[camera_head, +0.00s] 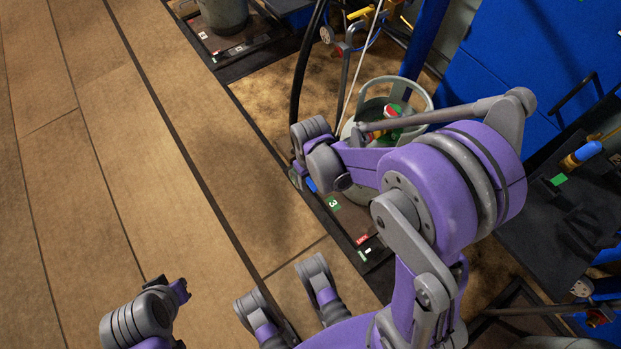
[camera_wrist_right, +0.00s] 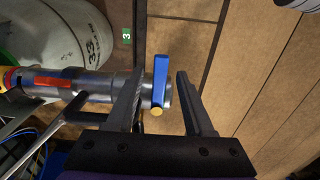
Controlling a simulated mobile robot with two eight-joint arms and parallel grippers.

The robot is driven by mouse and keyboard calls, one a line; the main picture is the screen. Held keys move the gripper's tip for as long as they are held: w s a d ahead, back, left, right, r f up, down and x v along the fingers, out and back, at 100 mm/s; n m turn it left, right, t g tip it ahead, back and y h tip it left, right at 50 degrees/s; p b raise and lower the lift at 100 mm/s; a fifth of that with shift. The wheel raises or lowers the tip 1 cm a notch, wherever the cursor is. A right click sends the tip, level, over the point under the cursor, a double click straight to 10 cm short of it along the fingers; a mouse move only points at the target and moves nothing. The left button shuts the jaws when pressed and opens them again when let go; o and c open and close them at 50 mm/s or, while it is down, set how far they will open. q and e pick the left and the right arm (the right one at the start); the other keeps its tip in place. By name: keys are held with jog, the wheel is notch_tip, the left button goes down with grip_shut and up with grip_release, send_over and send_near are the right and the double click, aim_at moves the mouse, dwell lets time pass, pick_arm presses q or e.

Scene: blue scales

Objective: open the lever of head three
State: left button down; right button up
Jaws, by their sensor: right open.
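The filling head (camera_wrist_right: 90,84) is a metal barrel with a red band, lying across the left of the right wrist view. Its blue lever (camera_wrist_right: 161,78) stands at the barrel's end, and a small part of the lever (camera_head: 311,185) shows in the head view. My right gripper (camera_wrist_right: 162,104) is open, with one finger on each side of the lever. I cannot tell whether either finger touches it. In the head view my right arm hides most of this head. A green label with a 3 (camera_head: 334,203) marks this station.
A grey gas cylinder (camera_wrist_right: 62,45) stands close beside the filling head. Another cylinder (camera_head: 223,14) stands on a scale at the top. Blue panels (camera_head: 530,55) and a black hose (camera_head: 303,75) border the station. The brown floor on the left is clear.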

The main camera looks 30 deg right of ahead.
grip_shut()
dwell(1.4)
